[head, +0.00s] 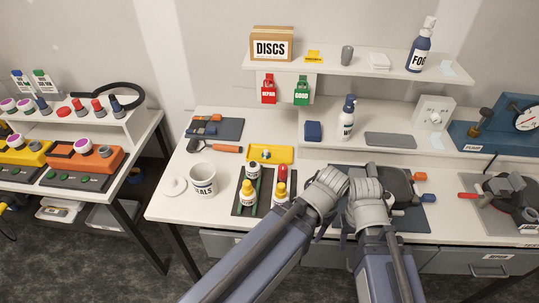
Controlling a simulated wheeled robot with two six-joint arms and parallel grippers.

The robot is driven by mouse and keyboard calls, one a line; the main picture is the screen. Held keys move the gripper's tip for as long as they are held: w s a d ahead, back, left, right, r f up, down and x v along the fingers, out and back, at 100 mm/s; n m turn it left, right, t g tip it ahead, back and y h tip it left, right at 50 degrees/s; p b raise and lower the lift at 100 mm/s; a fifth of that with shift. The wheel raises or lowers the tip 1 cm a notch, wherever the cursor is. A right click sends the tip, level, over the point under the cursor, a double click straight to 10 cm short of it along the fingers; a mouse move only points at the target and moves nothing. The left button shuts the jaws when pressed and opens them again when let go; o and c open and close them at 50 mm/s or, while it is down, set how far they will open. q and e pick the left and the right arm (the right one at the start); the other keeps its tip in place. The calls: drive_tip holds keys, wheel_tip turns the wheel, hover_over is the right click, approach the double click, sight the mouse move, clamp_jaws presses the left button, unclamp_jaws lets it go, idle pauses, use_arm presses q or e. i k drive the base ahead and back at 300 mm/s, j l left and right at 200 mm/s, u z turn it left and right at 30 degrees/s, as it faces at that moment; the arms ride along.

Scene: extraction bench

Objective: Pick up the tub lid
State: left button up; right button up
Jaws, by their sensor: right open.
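The tub lid (175,186) is a flat white disc with a small mark in its middle. It lies on the white bench top near the left end. The open white tub marked SEALS (203,182) stands just right of it. My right gripper (366,186) is open, over the dark mat at the bench's middle right, far from the lid. My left gripper (331,183) is close beside it on the left, also well right of the lid.
A dark tray (239,204) with several yellow-capped bottles stands between the tub and my arms. A yellow tray (270,153) and an orange-handled tool (226,149) lie behind the tub. A shelf (330,65) runs above the back. Bare bench surrounds the lid's front and left.

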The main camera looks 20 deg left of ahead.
sight(173, 186)
drive_tip(key=u, duration=1.7)
